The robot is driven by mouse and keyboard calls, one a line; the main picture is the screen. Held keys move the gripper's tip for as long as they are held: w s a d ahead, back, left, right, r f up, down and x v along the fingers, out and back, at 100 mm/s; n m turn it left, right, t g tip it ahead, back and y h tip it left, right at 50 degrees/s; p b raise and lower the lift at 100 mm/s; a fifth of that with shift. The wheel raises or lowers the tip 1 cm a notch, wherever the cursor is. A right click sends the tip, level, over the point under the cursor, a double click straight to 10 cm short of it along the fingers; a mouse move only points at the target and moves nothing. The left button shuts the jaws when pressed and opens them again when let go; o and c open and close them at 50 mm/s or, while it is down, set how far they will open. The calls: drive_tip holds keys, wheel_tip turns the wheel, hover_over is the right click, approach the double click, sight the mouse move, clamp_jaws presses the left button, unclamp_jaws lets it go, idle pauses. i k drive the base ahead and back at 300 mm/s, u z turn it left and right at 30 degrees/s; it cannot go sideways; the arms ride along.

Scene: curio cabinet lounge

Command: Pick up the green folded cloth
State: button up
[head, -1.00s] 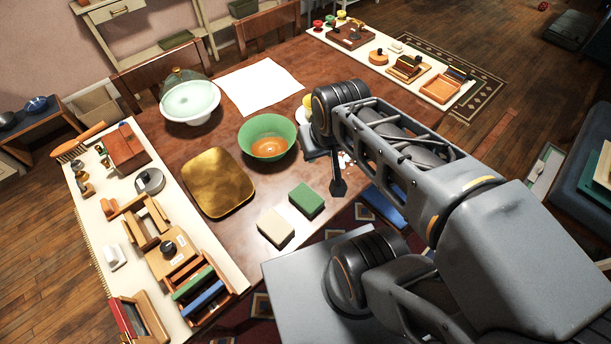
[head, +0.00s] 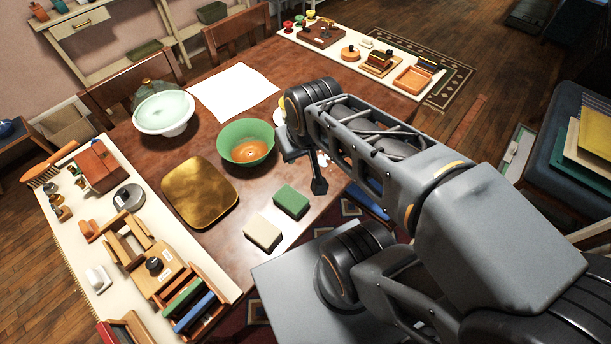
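A green, block-shaped piece (head: 291,202) with rounded edges lies flat near the table's front edge, beside a cream one (head: 263,233) of like shape. It looks like a small folded cloth, but I cannot be certain of its material. My gripper (head: 318,185) points down over the table, just right of and beyond the green piece, and is apart from it in the picture. One dark finger shows; the rest is hidden by my arm, so its opening cannot be read.
A green bowl (head: 245,153) with orange inside and a gold tray (head: 200,207) stand left of my gripper. A white cake stand (head: 164,127) and white sheet (head: 232,92) lie behind. Cream runners with small wooden items line both table ends. Flat green and yellow pieces (head: 590,146) lie at right.

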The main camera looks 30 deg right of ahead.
sight(293, 201)
drive_tip(key=u, duration=0.5)
drive_tip(key=k, duration=0.55)
drive_tip(key=u, duration=0.85)
drive_tip(key=i, duration=0.1)
drive_tip(key=z, duration=0.35)
